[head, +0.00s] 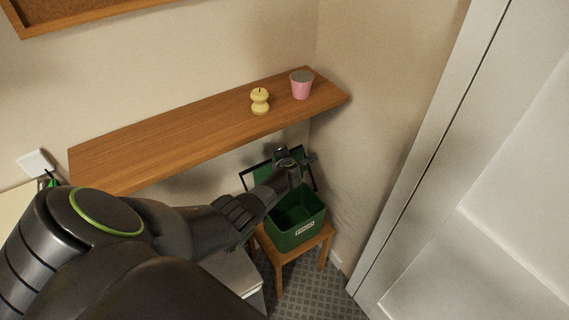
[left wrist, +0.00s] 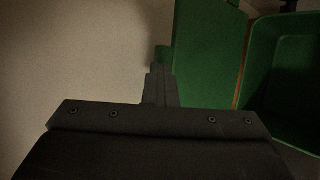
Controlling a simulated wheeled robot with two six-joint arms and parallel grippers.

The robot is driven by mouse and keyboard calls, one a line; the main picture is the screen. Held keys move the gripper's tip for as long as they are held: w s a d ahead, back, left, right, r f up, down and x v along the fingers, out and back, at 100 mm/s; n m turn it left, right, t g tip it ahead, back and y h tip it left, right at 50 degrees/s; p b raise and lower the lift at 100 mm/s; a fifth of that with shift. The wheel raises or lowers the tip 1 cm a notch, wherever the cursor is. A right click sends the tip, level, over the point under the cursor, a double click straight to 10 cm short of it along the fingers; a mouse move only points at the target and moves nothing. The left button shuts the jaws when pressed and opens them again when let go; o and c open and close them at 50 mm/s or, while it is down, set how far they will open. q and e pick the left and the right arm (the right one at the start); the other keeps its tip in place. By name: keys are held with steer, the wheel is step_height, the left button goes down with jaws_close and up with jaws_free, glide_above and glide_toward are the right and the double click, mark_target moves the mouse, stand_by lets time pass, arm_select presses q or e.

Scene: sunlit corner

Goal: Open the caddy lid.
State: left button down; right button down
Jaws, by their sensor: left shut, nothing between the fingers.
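The green caddy (head: 296,232) stands on a small wooden stool in the corner, with a white label on its front. Its top is open and I see into the empty-looking inside. My left gripper (head: 298,160) is shut and empty, in front of the raised lid. In the left wrist view, the shut fingers (left wrist: 160,85) overlap the edge of the green lid (left wrist: 207,65), with the open caddy (left wrist: 285,75) to the right. I cannot tell whether they touch the lid.
A wooden shelf (head: 190,140) on the wall runs above the caddy, holding a yellow candle (head: 260,102) and a pink cup (head: 301,87). The wooden stool (head: 279,262) fits close to the right wall. A white door (head: 500,190) is at the right.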

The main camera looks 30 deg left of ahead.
arm_select(q)
steer(key=c, duration=1.7)
jaws_free()
steer(key=shift+s+d+f, duration=0.1)
steer(key=shift+d+f, duration=0.05)
steer(key=shift+f, duration=0.35)
steer(key=shift+c, duration=0.2)
steer(key=shift+o, duration=1.1)
steer(key=shift+d, duration=0.1)
steer(key=shift+d+r, duration=0.1)
steer(key=p+v, duration=0.5)
steer(key=v, duration=1.2)
steer(key=shift+r, duration=0.2)
steer(key=shift+s+d, duration=0.1)
steer(key=shift+d, duration=0.05)
